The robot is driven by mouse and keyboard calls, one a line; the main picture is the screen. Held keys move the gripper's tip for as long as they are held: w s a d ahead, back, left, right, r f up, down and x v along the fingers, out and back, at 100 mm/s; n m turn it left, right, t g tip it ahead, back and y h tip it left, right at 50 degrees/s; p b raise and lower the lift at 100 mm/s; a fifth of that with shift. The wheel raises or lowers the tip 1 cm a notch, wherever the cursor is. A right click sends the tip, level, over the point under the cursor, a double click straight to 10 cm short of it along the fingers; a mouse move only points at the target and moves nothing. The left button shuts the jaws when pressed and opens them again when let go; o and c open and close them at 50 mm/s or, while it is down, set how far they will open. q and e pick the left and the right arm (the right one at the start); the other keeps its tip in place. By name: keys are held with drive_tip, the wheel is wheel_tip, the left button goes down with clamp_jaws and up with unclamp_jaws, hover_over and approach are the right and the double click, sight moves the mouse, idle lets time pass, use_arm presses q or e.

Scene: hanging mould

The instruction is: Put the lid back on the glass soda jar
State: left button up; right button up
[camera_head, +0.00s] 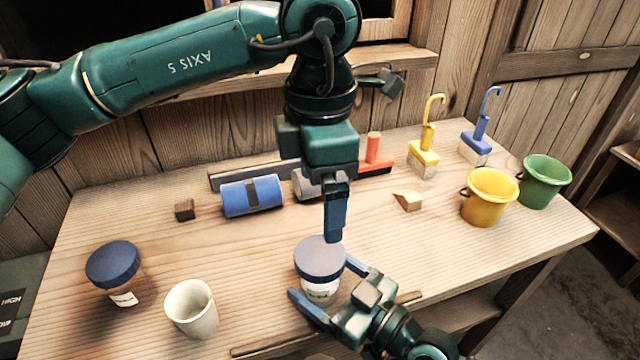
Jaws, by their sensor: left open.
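A clear jar (320,291) with a white label stands at the front middle of the table. A grey-blue lid (316,260) sits on its top; I cannot tell whether it is seated. My left gripper (334,238) points straight down just above the lid's back edge, open and seen edge-on, with nothing visible in it. The contact is partly hidden. The label is too small to read.
A second jar (122,290) with a dark blue lid and a white cup (191,309) stand at the left. Yellow (489,198) and green (544,182) buckets stand right. The table's right front is clear.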

drive_tip(key=shift+o, duration=0.2)
drive_tip(key=b+v, duration=0.3)
drive_tip(key=v, duration=1)
drive_tip(key=shift+s+d, duration=0.1)
drive_tip(key=shift+d, duration=0.05)
